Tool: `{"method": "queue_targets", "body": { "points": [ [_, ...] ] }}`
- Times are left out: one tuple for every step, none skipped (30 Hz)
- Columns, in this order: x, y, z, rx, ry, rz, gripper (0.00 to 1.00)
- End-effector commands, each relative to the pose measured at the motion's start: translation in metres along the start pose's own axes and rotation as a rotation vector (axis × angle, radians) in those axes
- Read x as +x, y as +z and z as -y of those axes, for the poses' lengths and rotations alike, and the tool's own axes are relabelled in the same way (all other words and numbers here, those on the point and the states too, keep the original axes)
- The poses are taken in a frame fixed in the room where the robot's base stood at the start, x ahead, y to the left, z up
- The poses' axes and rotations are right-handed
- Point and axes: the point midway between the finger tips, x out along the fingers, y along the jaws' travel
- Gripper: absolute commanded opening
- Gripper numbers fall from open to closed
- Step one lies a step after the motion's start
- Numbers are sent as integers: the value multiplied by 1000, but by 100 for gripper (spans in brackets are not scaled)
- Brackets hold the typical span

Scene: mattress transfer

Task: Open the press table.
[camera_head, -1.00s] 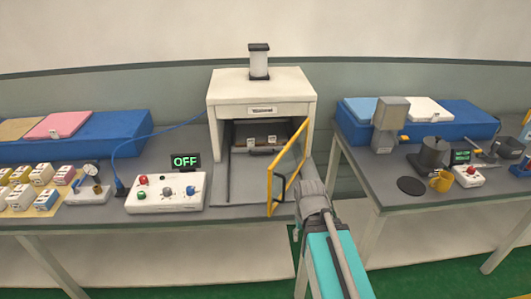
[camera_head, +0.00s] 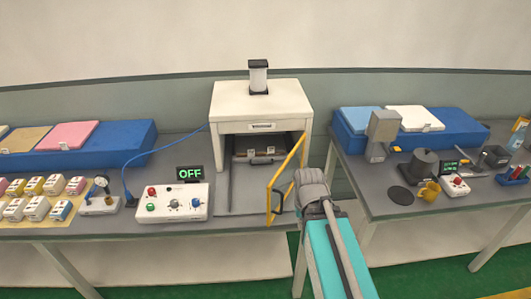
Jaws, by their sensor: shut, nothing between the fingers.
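The press (camera_head: 261,106) is a white box with a cylinder on top, standing on the left table. Its yellow-framed door (camera_head: 287,178) is swung open towards the front right. Inside is a dark chamber with a dark handle (camera_head: 260,161) at the front of the inner platen and small light blocks behind it. A grey base plate (camera_head: 245,200) extends in front. My arm reaches up from the bottom right, and its grey wrist (camera_head: 313,190) is just right of the door. My gripper's fingers are hidden behind the wrist, so contact with the door cannot be seen.
A control box (camera_head: 174,203) with knobs stands left of the press, beside a display (camera_head: 190,174) reading OFF. Blue cases (camera_head: 80,146) and small labelled boxes lie further left.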

Motion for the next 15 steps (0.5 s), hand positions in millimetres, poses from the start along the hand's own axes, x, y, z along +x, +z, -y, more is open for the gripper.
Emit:
{"method": "queue_targets", "body": {
  "points": [
    [-17, 0, 0, 0, 0, 0, 0],
    [-22, 0, 0, 0, 0, 0, 0],
    [-26, 0, 0, 0, 0, 0, 0],
    [-30, 0, 0, 0, 0, 0, 0],
    [-32, 0, 0, 0, 0, 0, 0],
    [-36, 0, 0, 0, 0, 0, 0],
    [-38, 0, 0, 0, 0, 0, 0],
    [-39, 0, 0, 0, 0, 0, 0],
    [-41, 0, 0, 0, 0, 0, 0],
    [-41, 0, 0, 0, 0, 0, 0],
    [-42, 0, 0, 0, 0, 0, 0],
    [-42, 0, 0, 0, 0, 0, 0],
    [-42, 0, 0, 0, 0, 0, 0],
    [-42, 0, 0, 0, 0, 0, 0],
    [-42, 0, 0, 0, 0, 0, 0]
  ]
}}
